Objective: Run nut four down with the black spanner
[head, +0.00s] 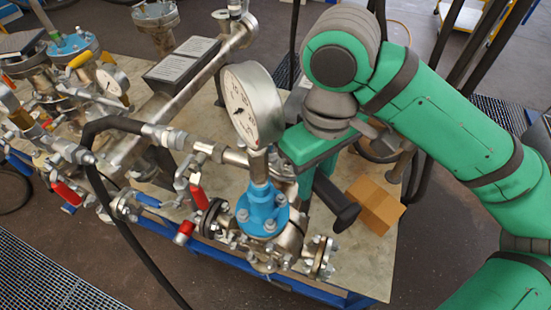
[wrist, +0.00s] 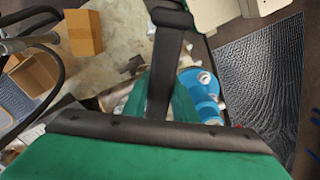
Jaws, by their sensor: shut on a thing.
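My green gripper (head: 313,180) is shut on the black spanner (head: 336,205), just right of the blue flange (head: 262,212) under the large pressure gauge (head: 252,105). In the wrist view the spanner (wrist: 165,60) runs from between my fingers (wrist: 163,105) up to the top edge. The blue flange (wrist: 198,88) shows just right of the fingers there. Bolts and nuts ring the flange; no numbers are readable, so I cannot tell which is nut four. The spanner's working end is not clearly visible, and I cannot tell whether it touches a nut.
A cardboard box (head: 374,205) stands on the bench right of the spanner. Red-handled valves (head: 198,192), pipes and a black hose (head: 112,124) crowd the left. A dark block with white labels (head: 182,62) lies behind. Floor grating (wrist: 262,85) shows beyond the bench.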

